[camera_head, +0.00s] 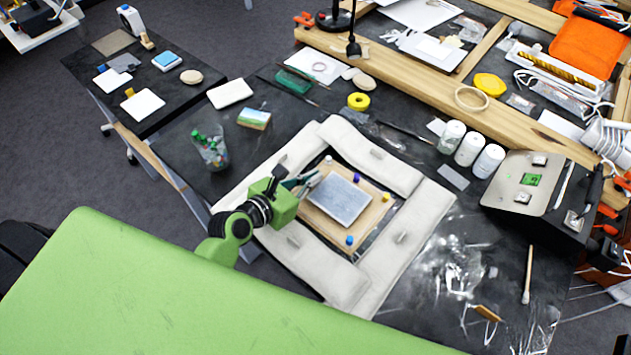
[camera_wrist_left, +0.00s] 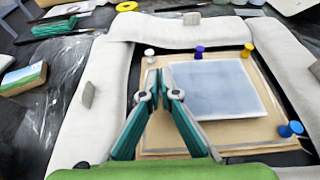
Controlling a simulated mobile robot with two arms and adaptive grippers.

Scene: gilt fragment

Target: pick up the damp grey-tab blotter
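In the left wrist view, the gripper's teal fingers (camera_wrist_left: 159,72) slant inward with a narrow gap between the tips and hold nothing visible. A grey-blue panel (camera_head: 340,200) lies on the board just right of the fingertips; it also shows in the left wrist view (camera_wrist_left: 215,88). My right gripper is out of view.
White padded strips (camera_head: 408,250) with grey tabs frame the board. Coloured pins stand around the panel. A similar pad with a yellow tab (camera_head: 146,106) lies near the grey-tab pad. A glass (camera_head: 211,152) holding green-tipped items and white jars (camera_head: 469,149) stand on the worktable.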

